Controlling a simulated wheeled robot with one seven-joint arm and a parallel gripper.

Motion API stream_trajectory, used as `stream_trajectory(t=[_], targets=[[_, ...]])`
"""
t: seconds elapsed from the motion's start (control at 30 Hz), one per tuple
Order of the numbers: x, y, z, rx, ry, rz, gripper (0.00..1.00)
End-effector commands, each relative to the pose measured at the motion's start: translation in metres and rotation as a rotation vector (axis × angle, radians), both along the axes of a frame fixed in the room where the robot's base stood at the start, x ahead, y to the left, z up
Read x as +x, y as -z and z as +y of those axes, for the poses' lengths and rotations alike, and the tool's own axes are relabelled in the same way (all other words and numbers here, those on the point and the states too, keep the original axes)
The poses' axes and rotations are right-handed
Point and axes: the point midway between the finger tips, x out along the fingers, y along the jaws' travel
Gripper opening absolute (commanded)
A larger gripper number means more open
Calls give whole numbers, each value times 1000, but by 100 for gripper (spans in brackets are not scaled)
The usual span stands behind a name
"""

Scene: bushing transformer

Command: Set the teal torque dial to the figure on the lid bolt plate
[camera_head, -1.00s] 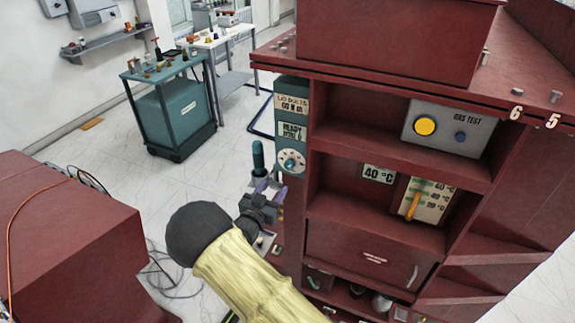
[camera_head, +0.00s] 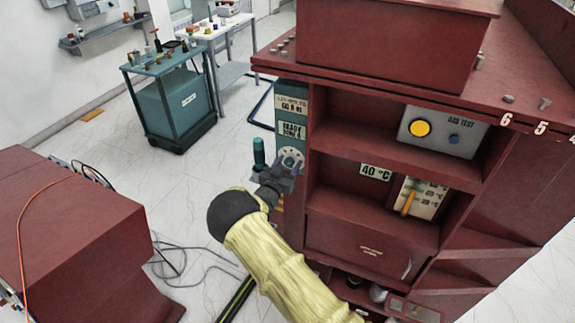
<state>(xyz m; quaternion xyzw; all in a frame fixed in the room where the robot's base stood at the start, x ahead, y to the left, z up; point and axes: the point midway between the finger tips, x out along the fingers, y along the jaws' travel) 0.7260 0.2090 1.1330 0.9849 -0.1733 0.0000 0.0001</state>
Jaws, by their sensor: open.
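The teal torque dial (camera_head: 291,156) has a pale round face and sits low on the narrow teal panel (camera_head: 290,87) at the left edge of the red cabinet. Its lower part is partly hidden behind my gripper. The lid bolt plate (camera_head: 291,104) is at the top of that panel; it seems to read 60 N m, but the print is blurred. A second plate (camera_head: 292,131) below it seems to say READY. My gripper (camera_head: 292,170) is open, with its fingers at the lower part of the dial. I cannot tell if they touch it.
A teal handle (camera_head: 258,152) stands upright just left of my gripper. Cabinet shelves to the right hold a gas test box (camera_head: 440,130), a 40 °C plate (camera_head: 375,171) and a gauge with an orange pointer (camera_head: 408,203). A red block (camera_head: 75,240) stands left.

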Motion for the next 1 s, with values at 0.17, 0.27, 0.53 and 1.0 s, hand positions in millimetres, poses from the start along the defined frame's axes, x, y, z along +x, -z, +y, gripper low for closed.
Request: stream_trajectory(t=[0.17,0.27,0.53,1.0], targets=[[0,0,0,0,0,0,26],[0,0,0,0,0,0,8],[0,1,0,10,0,-4,8],[0,6,0,179,0,-65,8]])
